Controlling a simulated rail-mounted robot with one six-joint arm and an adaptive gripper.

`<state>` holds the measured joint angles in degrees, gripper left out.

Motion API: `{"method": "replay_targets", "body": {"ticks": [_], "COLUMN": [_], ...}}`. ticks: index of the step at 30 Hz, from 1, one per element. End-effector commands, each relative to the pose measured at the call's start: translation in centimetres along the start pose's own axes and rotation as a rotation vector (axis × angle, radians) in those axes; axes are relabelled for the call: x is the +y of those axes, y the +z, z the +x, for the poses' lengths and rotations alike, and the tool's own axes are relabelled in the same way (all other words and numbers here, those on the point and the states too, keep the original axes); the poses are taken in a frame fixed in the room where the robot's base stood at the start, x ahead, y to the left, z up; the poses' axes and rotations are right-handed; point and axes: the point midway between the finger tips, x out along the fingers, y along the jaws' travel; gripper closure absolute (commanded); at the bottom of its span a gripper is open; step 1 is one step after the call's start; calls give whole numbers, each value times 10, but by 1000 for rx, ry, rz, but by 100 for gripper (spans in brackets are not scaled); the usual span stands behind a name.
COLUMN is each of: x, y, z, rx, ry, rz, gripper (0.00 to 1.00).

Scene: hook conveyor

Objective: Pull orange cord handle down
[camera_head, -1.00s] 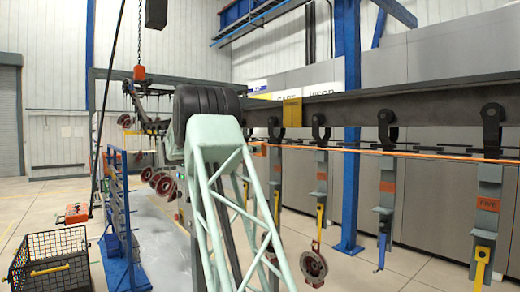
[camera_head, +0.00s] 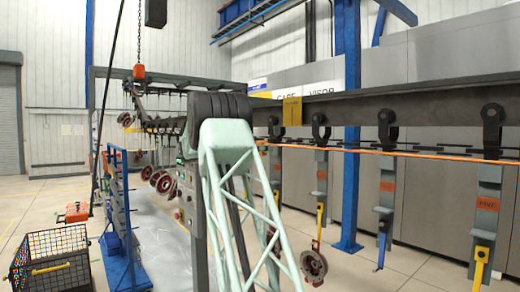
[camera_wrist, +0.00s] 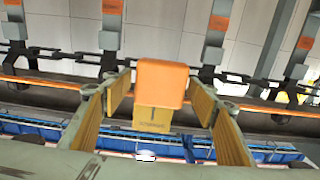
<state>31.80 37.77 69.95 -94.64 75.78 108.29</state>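The orange handle (camera_wrist: 162,82) shows in the wrist view as a rounded orange block, in front of a yellow plate (camera_wrist: 155,118). My gripper (camera_wrist: 160,88) is open, with a yellow-padded finger on each side of the block. A gap shows at the left pad, and the right pad looks closer. I cannot tell whether it touches. No cord is clearly visible on the block. In the head view my pale green arm hides the gripper and the handle. The yellow plate also shows there, on the dark beam (camera_head: 400,104).
A thin orange line (camera_head: 400,152) runs along under the beam, with several hangers (camera_head: 387,190). A blue post (camera_head: 347,120) stands behind. A blue rack (camera_head: 122,215) and a wire basket (camera_head: 50,260) stand at left. An orange hoist block (camera_head: 139,72) hangs from a chain.

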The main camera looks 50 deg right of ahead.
Motion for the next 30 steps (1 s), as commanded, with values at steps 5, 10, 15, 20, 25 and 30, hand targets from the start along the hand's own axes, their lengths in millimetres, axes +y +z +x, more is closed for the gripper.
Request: {"method": "replay_targets", "body": {"ticks": [5,10,15,20,25,30], "x": [0,0,0,0,0,0], "y": [0,0,1,6,12,18], "z": [0,0,0,0,0,0], "rx": [0,0,0,0,0,0], "ry": [0,0,0,1,1,1], "rz": [0,0,0,0,0,0], "gripper": [63,78,80,80,80,80]}}
